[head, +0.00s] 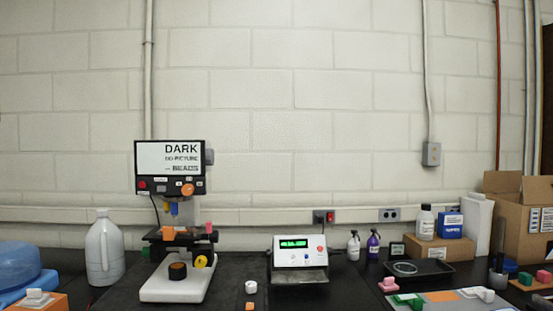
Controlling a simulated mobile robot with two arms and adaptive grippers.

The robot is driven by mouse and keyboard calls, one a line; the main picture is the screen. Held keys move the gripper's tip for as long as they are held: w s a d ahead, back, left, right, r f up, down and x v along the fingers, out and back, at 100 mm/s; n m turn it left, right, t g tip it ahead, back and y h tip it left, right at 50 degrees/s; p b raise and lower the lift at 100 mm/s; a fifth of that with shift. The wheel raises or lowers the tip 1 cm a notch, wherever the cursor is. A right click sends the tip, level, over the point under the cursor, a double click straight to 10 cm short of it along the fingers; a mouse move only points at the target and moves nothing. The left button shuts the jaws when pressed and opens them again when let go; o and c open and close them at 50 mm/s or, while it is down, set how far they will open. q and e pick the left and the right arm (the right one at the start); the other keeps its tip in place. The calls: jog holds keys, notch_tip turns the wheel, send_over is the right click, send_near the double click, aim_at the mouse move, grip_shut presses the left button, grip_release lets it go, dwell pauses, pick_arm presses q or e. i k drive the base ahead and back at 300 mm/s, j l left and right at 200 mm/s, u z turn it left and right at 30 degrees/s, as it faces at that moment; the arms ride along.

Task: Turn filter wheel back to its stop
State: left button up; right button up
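A microscope-like instrument stands left of centre on a white base (176,284). Its screen (170,159) reads "DARK", "NO PICTURE" and a last line that looks like "BEADS". Below the screen is a dark panel with a red button (142,184) and a round orange knob (188,189); I cannot tell for certain which part is the filter wheel. A grey round part (209,157) sticks out at the screen's right side. A blue-tipped part (174,208) hangs over the dark stage with orange pieces. A yellow knob (201,261) sits low on the right. Neither gripper is in view.
A white jug (104,248) stands left of the instrument. A boxy device with a green display (300,251) stands to its right. Small white (251,287) and orange (249,306) pieces lie between them. Bottles, a black tray (419,271) and cardboard boxes crowd the right.

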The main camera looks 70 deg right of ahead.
aim_at(210, 153)
jog(key=z, duration=2)
jog(key=k+l, duration=0.1)
jog(key=l, duration=0.15)
